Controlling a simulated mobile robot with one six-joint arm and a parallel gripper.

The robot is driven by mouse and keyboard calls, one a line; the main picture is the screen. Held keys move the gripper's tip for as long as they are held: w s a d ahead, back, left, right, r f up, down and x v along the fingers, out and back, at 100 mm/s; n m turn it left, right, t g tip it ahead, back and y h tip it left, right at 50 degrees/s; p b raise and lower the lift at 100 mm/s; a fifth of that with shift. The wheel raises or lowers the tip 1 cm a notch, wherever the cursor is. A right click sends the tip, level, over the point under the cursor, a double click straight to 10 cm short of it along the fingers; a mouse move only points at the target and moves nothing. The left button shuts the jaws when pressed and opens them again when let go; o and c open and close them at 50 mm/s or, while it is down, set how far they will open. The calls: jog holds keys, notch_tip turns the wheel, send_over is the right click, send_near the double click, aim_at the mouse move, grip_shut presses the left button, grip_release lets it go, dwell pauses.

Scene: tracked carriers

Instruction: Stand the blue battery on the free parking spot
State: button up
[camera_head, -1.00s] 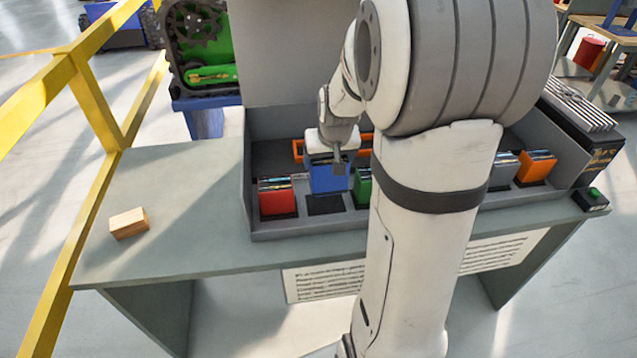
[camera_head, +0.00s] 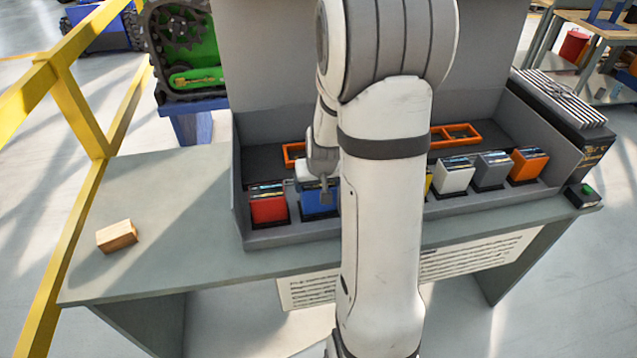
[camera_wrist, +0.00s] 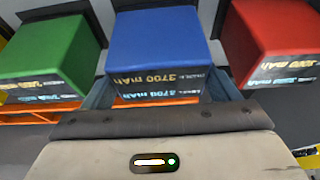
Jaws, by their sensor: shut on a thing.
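The blue battery (camera_head: 318,202) stands upright in the front row of the grey tray, just right of the red battery. In the wrist view the blue battery (camera_wrist: 159,50) sits between my gripper's fingers, with a green battery (camera_wrist: 52,55) to its left and a red battery (camera_wrist: 272,45) to its right. My gripper (camera_head: 318,182) is shut on the blue battery; it also shows in the wrist view (camera_wrist: 160,95). The battery's bottom is low at its slot, but I cannot tell whether it touches. My arm hides the green battery in the head view.
The red battery (camera_head: 268,204), white battery (camera_head: 454,176), grey battery (camera_head: 491,171) and orange battery (camera_head: 527,164) stand in the same row. Orange frames (camera_head: 455,135) lie behind. A wooden block (camera_head: 117,236) rests on the table's clear left side. A yellow railing (camera_head: 85,115) stands at left.

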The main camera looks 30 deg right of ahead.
jog(key=shift+f, duration=0.1)
jog(key=o, duration=1.1)
jog(key=shift+f, duration=0.15)
jog(key=o, duration=0.4)
jog(key=shift+s, duration=0.1)
jog(key=shift+r, duration=0.25)
jog(key=shift+r, duration=0.25)
jog(key=v, duration=1.1)
jog(key=s+a+r+n, duration=0.1)
jog(key=s+a, duration=0.3)
jog(key=s, duration=0.1)
jog(key=s+a+r+n+g, duration=0.1)
jog(key=s+a+r, duration=0.1)
jog(key=s+a, duration=0.2)
jog(key=s+a+r+n+y, duration=0.1)
jog(key=s+a+r, duration=0.1)
jog(key=s+a, duration=0.3)
jog(key=shift+s, duration=0.75)
